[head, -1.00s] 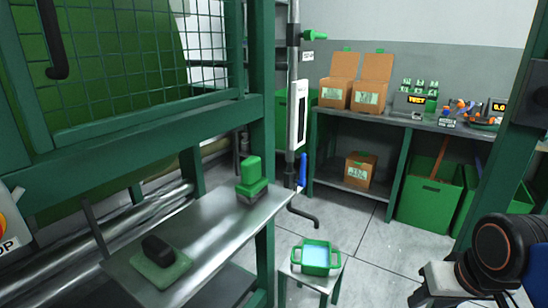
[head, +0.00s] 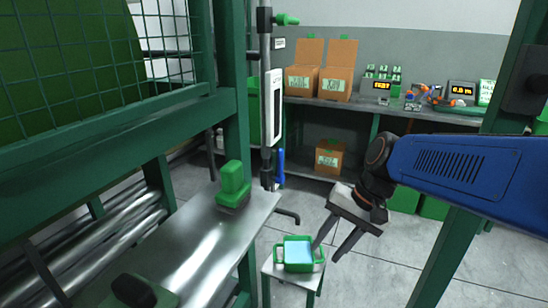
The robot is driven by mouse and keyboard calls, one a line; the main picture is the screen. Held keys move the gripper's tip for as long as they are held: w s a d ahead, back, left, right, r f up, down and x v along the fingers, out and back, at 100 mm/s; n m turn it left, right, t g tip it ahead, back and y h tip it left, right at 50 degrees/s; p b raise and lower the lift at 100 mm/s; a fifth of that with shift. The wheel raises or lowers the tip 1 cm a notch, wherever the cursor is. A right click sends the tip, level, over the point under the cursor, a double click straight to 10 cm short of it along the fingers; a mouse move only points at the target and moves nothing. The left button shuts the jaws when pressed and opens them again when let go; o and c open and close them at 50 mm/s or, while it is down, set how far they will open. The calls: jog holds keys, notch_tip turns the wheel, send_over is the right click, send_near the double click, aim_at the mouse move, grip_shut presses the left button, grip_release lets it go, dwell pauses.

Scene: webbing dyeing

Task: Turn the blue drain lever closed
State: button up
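The blue drain lever (head: 281,167) hangs vertically on the grey pipe, low down, just right of the green machine post. My gripper (head: 329,248) is to the right of the lever and lower in the picture, pointing down and left. Its two dark fingers are spread apart with nothing visible between them. It appears clear of the lever.
A green tray of light blue liquid (head: 298,253) stands on a small stool close to my gripper. A green block-shaped tool (head: 233,184) sits on the metal shelf (head: 200,235). A green valve handle (head: 286,19) is higher on the pipe. A bench with cardboard boxes (head: 322,68) stands behind.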

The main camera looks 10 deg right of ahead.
jog(key=w+a+r+m+y, duration=0.1)
jog(key=w+r+m+y, duration=0.1)
jog(key=w+m+y, duration=0.45)
jog(key=m+t+y, duration=0.6)
jog(key=m, duration=0.4)
send_near(280, 157)
jog(key=shift+h, duration=0.25)
jog(key=x, duration=0.6)
jog(key=w+x, duration=0.1)
jog(key=x, duration=0.3)
jog(key=shift+d+f, duration=0.15)
jog(key=shift+d, duration=0.05)
grip_shut()
